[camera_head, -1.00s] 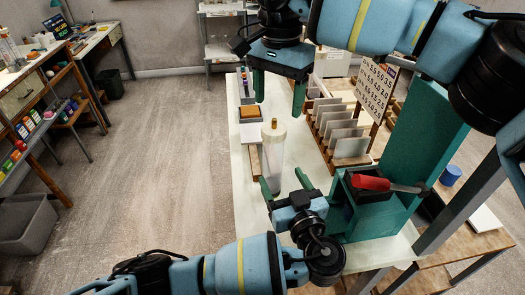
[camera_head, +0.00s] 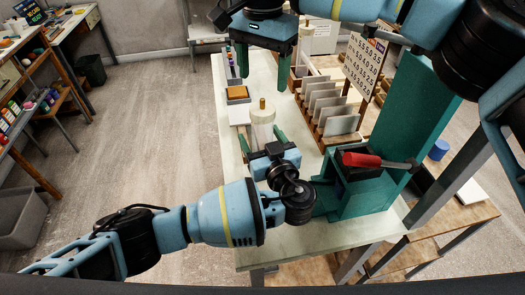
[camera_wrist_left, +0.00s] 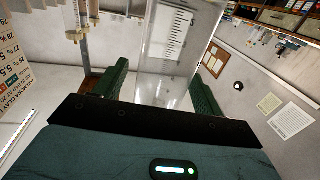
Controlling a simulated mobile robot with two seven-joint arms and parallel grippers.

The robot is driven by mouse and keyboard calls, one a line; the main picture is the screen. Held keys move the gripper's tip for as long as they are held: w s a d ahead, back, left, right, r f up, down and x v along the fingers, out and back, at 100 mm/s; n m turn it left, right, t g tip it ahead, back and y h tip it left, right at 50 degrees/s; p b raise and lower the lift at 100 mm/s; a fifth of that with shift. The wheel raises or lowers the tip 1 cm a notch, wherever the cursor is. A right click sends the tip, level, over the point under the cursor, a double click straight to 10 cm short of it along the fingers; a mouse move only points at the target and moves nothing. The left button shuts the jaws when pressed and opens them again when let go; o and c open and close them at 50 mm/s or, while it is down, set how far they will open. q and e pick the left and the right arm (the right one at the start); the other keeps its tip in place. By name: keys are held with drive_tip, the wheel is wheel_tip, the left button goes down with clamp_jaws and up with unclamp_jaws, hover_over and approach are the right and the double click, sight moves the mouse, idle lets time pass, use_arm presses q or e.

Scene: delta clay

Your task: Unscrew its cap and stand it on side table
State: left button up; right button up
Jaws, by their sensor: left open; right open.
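A clear cylinder (camera_head: 262,130) with a whitish top and a small brown knob as its cap (camera_head: 262,103) stands upright on the white-topped table (camera_head: 235,185). My left gripper (camera_head: 265,142) is open, low at the cylinder, one finger on each side; its wrist hides the cylinder's lower part. In the left wrist view the see-through cylinder (camera_wrist_left: 172,65) stands between the two green fingers (camera_wrist_left: 160,90), and I cannot tell whether they touch it. My right gripper (camera_head: 265,80) is open and empty, pointing down above the cap. I cannot tell which surface is the side table.
A wooden rack of upright panels (camera_head: 338,122) stands right of the cylinder. An orange block (camera_head: 237,92) lies at the back left. The table's left front is clear.

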use_arm(q)
drive_tip(key=shift+w+a, duration=0.2)
drive_tip(key=shift+w, duration=0.3)
